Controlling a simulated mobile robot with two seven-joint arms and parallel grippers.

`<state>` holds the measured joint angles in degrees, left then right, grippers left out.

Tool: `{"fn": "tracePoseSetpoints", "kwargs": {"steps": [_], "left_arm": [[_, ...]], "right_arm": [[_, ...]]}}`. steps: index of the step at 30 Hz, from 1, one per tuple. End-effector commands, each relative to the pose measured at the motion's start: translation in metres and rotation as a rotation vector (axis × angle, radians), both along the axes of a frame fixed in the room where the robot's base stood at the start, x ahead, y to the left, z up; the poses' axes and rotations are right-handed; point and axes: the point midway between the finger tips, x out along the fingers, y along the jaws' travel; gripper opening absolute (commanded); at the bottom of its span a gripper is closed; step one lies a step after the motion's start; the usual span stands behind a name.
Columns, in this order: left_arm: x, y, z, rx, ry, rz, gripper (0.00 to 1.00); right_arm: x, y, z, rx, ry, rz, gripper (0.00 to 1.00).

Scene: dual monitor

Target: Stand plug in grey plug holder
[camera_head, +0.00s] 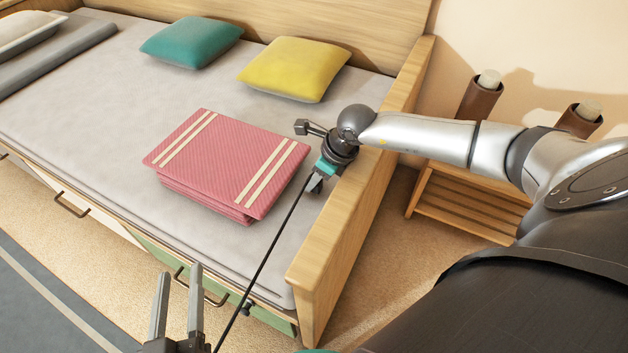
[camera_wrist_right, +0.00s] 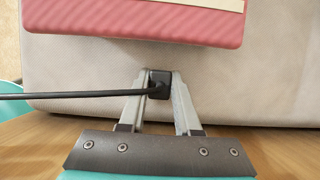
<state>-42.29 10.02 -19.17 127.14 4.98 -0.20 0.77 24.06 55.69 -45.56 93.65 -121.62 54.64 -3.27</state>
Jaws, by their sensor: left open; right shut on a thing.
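My right gripper (camera_head: 315,186) is over the right end of the bed, by the wooden end board. In the right wrist view my right gripper (camera_wrist_right: 160,82) is shut on a small black plug (camera_wrist_right: 159,88), held between its fingertips. A thin black cord (camera_wrist_right: 70,96) runs from the plug to the left. In the head view the cord (camera_head: 268,255) stretches down and left past the bed's front edge. My left gripper (camera_head: 178,268) is open and empty at the bottom, in front of the bed. I cannot make out a grey plug holder in either view.
A folded pink blanket (camera_head: 225,165) lies on the mattress (camera_head: 100,130), close to my right gripper. Teal (camera_head: 192,42) and yellow (camera_head: 294,68) pillows lie behind. The end board (camera_head: 345,240) rises beside my right arm. A slatted wooden rack (camera_head: 470,205) stands right of the bed.

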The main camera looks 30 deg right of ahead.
Motion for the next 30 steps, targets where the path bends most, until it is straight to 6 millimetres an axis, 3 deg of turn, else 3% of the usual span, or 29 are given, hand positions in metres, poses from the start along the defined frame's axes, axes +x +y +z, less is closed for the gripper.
{"fn": "tracePoseSetpoints", "kwargs": {"steps": [13, 14, 21, 30], "left_arm": [[-0.0007, -0.0004, 0.0013, -0.008, -0.012, 0.001, 0.50], [-0.0007, -0.0005, 0.0015, -0.008, -0.013, 0.001, 0.50], [-0.0007, -0.0006, 0.0016, -0.009, -0.013, 0.001, 0.50], [-0.0009, -0.0002, 0.0003, -0.004, -0.007, 0.000, 0.50]], "right_arm": [[0.0000, 0.0006, -0.0041, 0.001, -0.001, 0.001, 0.00], [0.0001, 0.0005, -0.0040, 0.001, -0.001, 0.001, 0.34], [0.0001, 0.0003, -0.0036, 0.000, -0.001, 0.001, 0.61], [0.0002, -0.0001, -0.0013, -0.001, -0.002, 0.001, 0.62]]}}
